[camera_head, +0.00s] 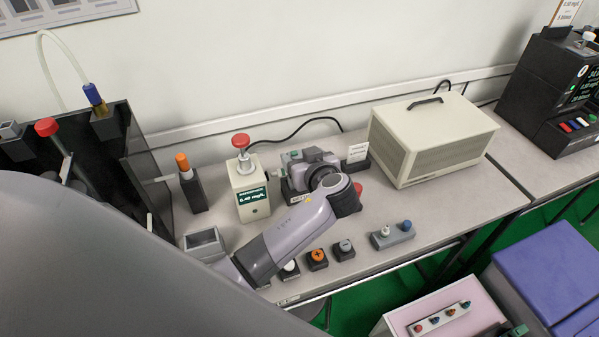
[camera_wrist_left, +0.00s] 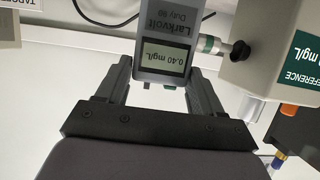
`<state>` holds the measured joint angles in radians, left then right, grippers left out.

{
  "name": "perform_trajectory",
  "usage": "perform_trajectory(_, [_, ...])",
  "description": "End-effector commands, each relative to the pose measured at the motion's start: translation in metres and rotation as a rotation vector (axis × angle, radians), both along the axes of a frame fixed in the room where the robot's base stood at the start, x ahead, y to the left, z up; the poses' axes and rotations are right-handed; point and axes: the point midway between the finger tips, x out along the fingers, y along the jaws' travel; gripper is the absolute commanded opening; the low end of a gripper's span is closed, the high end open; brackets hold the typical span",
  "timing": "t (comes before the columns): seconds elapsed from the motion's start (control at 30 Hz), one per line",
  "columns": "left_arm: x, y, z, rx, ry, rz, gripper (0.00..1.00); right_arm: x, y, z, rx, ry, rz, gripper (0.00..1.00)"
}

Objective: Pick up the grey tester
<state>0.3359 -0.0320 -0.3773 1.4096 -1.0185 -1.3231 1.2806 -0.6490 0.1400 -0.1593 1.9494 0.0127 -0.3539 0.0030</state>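The grey tester (camera_wrist_left: 162,62) shows upside down in the left wrist view. Its small display reads 0.40 mg/L, with the name Larkvolt on the case. A green and black connector (camera_wrist_left: 222,46) sits between the tester and the beige reference unit (camera_wrist_left: 280,45). In the head view my left gripper (camera_head: 291,178) is just right of the reference unit (camera_head: 247,180); my own arm and wrist hide most of the tester. My right gripper is not in view.
A vented beige box (camera_head: 430,138) stands to the right, with a white card (camera_head: 357,153) left of it. A block with an orange-topped post (camera_head: 192,183) stands left of the reference unit. Several small knob blocks (camera_head: 317,259) line the front edge. Black cables run behind.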

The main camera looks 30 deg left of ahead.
Motion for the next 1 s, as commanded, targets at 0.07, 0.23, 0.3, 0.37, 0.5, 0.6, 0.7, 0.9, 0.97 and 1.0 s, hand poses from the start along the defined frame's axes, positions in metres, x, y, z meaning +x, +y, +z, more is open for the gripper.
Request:
perform_trajectory(0.07, [0.000,0.000,0.000,0.000,0.000,0.000,0.39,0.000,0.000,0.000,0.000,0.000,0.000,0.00])
perform_trajectory(0.23, [0.000,0.000,0.001,0.001,-0.002,-0.001,0.06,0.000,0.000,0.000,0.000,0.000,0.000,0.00])
perform_trajectory(0.3, [0.001,0.000,0.001,0.001,-0.002,-0.001,0.06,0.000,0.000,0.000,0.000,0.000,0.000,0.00])
perform_trajectory(0.37, [0.000,0.000,0.001,0.001,-0.002,-0.001,0.06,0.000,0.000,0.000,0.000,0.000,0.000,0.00])
perform_trajectory(0.5, [0.001,0.000,0.004,-0.001,-0.004,0.000,0.06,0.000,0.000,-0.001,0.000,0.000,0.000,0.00])
perform_trajectory(0.6, [0.001,0.000,0.010,-0.001,-0.005,0.000,0.06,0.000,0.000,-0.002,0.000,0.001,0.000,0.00])
perform_trajectory(0.7, [0.001,-0.001,0.020,-0.002,-0.006,-0.001,0.06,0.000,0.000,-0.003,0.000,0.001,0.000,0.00])
perform_trajectory(0.9, [0.001,0.000,0.058,-0.003,-0.010,0.001,0.06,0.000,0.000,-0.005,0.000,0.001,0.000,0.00])
perform_trajectory(0.97, [0.001,-0.001,0.072,-0.004,-0.010,0.000,0.06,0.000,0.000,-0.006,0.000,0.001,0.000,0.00])
perform_trajectory(1.0, [0.001,0.000,0.082,-0.004,-0.010,0.001,0.06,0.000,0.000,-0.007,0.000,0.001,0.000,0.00])
